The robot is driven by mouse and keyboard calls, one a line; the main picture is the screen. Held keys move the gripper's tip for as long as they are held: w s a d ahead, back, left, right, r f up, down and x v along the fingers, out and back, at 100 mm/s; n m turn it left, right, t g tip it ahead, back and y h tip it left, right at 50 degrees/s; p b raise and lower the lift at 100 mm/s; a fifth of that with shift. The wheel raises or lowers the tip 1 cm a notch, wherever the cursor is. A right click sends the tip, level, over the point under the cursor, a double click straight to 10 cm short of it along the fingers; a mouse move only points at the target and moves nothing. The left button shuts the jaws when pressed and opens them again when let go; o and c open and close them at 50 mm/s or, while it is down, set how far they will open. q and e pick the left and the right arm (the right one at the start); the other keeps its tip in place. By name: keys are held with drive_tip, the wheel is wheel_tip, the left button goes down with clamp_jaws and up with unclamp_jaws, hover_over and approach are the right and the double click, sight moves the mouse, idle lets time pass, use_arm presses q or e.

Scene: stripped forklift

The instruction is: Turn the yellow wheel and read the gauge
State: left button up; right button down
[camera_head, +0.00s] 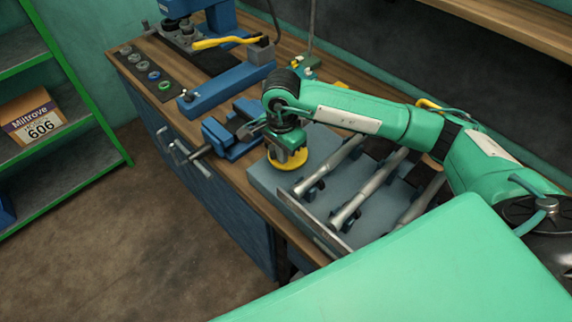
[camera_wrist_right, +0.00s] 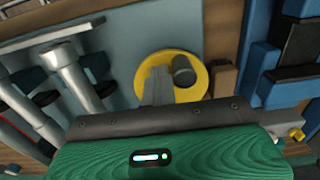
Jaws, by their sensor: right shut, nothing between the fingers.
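The yellow wheel (camera_head: 290,164) lies flat at the left corner of a grey-blue block on the workbench. In the right wrist view the wheel (camera_wrist_right: 197,88) is a yellow disc with a dark upright knob (camera_wrist_right: 183,71) on it. My right gripper (camera_head: 287,152) points down over the wheel and hides part of it in the head view. Its fingers (camera_wrist_right: 156,84) are shut and empty, beside the knob; I cannot tell whether they touch it. No gauge can be made out. My left gripper is not in view.
Several grey bars (camera_head: 349,198) lie in dark holders on the block (camera_head: 262,177), right of the wheel. A blue vise (camera_head: 230,136) stands to the left. A blue press with a yellow lever (camera_head: 222,42) is farther back. A green shelf holds a box (camera_head: 33,116).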

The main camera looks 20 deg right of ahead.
drive_tip(key=shift+w+a, duration=0.15)
drive_tip(key=shift+w, duration=0.25)
drive_tip(key=shift+w+b, duration=0.2)
drive_tip(key=shift+b, duration=0.1)
drive_tip(key=shift+s+r+p, duration=0.2)
drive_tip(key=shift+r+p, duration=0.4)
drive_tip(key=shift+r, duration=1.15)
drive_tip(key=shift+s+r+p, duration=0.2)
drive_tip(key=shift+r+p, duration=0.4)
drive_tip(key=shift+r, duration=1.15)
